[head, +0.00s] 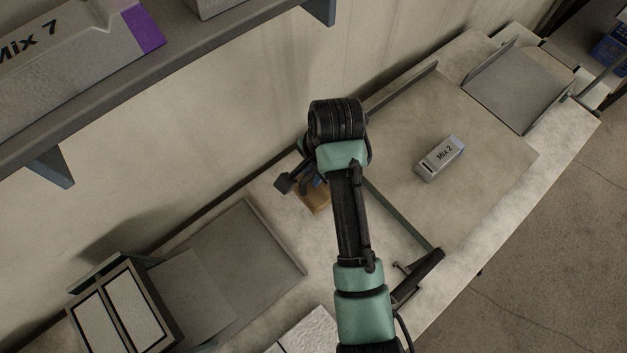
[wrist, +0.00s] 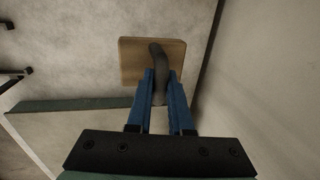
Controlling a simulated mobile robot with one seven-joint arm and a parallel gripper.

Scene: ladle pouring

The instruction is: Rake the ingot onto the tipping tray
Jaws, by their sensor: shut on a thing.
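The ingot, a grey bar marked "Mix 2" (head: 440,158), lies on a wide pale panel (head: 490,165) right of my arm in the head view. A grey tray with low side walls (head: 518,85), which looks like the tipping tray, stands beyond the panel's upper right end. My gripper (wrist: 160,80) has its blue fingers shut on the dark handle (wrist: 157,52) of a wooden-headed tool, apparently the rake. The wooden head (wrist: 132,62) shows beyond the fingertips; it also shows in the head view (head: 314,199), partly hidden by my wrist. I cannot tell whether it touches the table.
A green edge strip (head: 400,213) borders the panel near my arm. A wall and a shelf (head: 200,65) with a "Mix 7" block are at the upper left. Another grey tray (head: 240,255) and a box with pale panels (head: 125,310) are at the lower left.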

